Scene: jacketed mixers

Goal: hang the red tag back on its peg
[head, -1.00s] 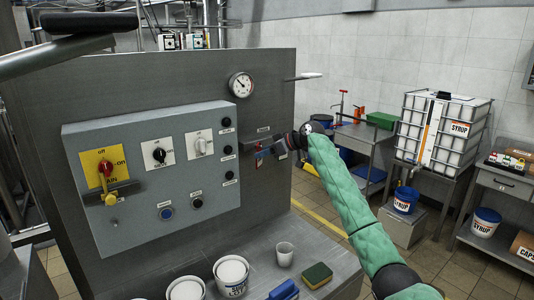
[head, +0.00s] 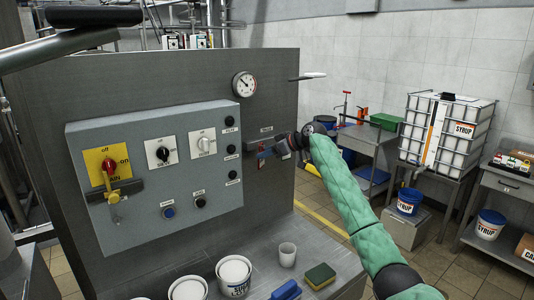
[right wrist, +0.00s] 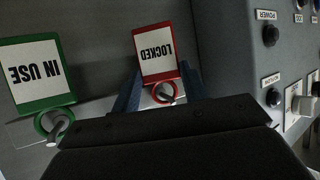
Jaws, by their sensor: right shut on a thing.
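The red tag (right wrist: 155,50), lettered LOCKED, shows upside down in the right wrist view. Its red ring (right wrist: 151,94) lies over a short grey peg (right wrist: 168,98), whose tip shows through the ring opening. My right gripper (head: 266,153) is at the grey wall just right of the control box. Its blue fingers (right wrist: 160,92) are shut on the red tag, one on each side. In the head view the gripper hides most of the tag. A green IN USE tag (right wrist: 42,75) hangs by its ring on a neighbouring peg (right wrist: 56,132). My left gripper is not in view.
The control box (head: 155,215) with knobs and buttons stands out from the wall close left of the gripper. Below are a white cup (head: 287,255), a sponge (head: 320,276) and white tubs (head: 233,273) on a steel ledge. A gauge (head: 244,85) is above.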

